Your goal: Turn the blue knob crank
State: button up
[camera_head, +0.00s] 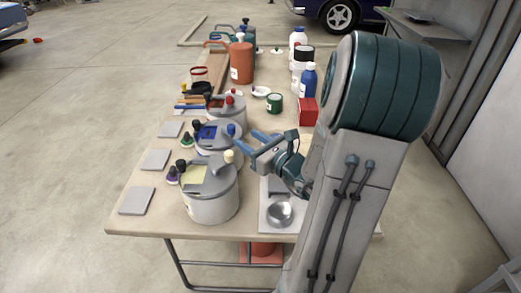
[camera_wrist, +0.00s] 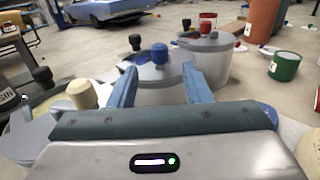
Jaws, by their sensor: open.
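The blue knob (camera_head: 231,129) stands on the lid of the middle grey pot (camera_head: 218,140). In the wrist view the blue knob (camera_wrist: 159,53) shows upright between my fingertips' lines, seemingly just beyond them, with a black knob (camera_wrist: 135,42) to its left. My gripper (camera_head: 251,149) is open and empty, to the right of the middle pot with its blue fingers pointing left towards it. In the wrist view my gripper (camera_wrist: 159,67) spans the middle pot's lid. I cannot tell whether either finger touches the pot.
A nearer pot (camera_head: 210,195) with a cream knob (camera_head: 229,156) and a farther pot with a red knob (camera_head: 229,99) flank the middle pot. A metal bowl (camera_head: 280,213), a green can (camera_head: 274,103), a red box (camera_head: 308,112) and bottles stand rightward. Grey tiles (camera_head: 137,201) lie left.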

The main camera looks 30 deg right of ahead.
jog(key=shift+b+v, duration=1.95)
jog(key=shift+b, duration=0.85)
jog(key=shift+f, duration=0.1)
